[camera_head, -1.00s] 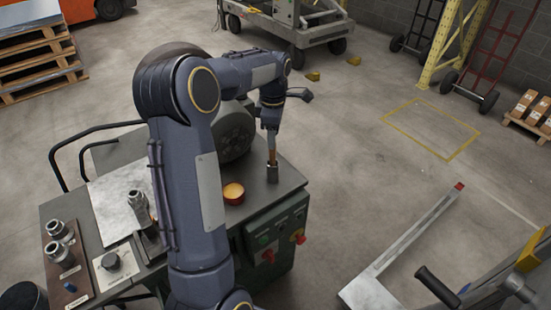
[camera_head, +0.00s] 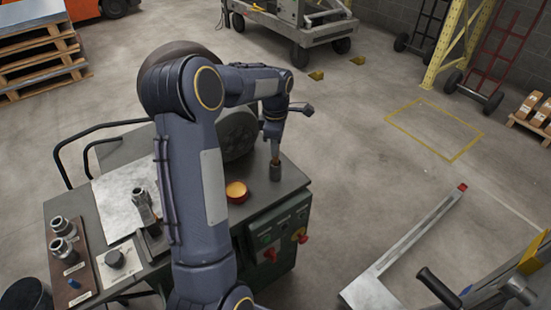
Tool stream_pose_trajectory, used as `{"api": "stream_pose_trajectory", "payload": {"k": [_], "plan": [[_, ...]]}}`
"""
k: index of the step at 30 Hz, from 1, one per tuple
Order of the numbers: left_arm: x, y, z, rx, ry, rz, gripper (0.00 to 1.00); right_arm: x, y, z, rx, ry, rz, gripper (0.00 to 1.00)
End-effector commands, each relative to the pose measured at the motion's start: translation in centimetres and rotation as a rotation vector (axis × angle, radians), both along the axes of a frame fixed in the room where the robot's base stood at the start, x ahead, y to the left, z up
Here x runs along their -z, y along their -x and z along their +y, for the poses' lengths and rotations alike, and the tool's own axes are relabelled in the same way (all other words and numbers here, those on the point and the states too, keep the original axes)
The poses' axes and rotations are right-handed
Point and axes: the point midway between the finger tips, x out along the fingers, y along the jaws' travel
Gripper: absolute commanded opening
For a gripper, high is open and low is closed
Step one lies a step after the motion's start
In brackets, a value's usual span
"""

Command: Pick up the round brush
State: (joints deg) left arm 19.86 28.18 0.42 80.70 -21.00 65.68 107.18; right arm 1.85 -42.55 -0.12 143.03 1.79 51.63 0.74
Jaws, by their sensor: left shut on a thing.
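The round brush (camera_head: 275,151) stands upright, its wooden-coloured handle showing between my left gripper and a small dark cup (camera_head: 275,173). The cup is on the right rear corner of the dark green machine bench. The brush's lower end is hidden in the cup. My left gripper (camera_head: 274,136) points down from above and is shut on the upper part of the brush. Its fingers are small in this view. My right gripper is not in view.
An orange-topped round tin (camera_head: 236,190) sits left of the cup on the bench (camera_head: 215,212). A dark wheel (camera_head: 238,135) rises behind my arm. Metal fittings (camera_head: 62,238) stand on a board at the left.

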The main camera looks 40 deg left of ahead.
Motion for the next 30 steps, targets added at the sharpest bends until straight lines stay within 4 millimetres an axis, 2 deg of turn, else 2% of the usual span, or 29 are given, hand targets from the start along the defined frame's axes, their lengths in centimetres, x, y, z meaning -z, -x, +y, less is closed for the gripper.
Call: {"api": "stream_pose_trajectory", "payload": {"k": [5, 8, 18, 21, 25, 30], "plan": [[-0.2, 0.0, 0.0, 0.0, 0.0, -0.001, 0.0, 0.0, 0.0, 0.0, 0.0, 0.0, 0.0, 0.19], [-1.0, -0.1, 0.0, 0.0, -0.002, -0.005, 0.0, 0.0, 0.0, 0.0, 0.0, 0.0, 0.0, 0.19], [-7.6, -0.1, 0.0, 0.0, -0.002, -0.005, 0.0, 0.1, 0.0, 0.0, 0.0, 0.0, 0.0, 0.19], [-8.9, -0.1, 0.0, 0.0, -0.001, -0.003, 0.0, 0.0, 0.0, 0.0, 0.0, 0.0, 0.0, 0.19], [-9.9, -0.1, 0.0, 0.0, -0.001, -0.002, 0.0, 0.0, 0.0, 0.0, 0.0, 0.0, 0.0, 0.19], [-10.1, 0.0, 0.0, 0.0, 0.0, 0.0, 0.0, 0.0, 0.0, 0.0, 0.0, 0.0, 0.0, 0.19]]}}
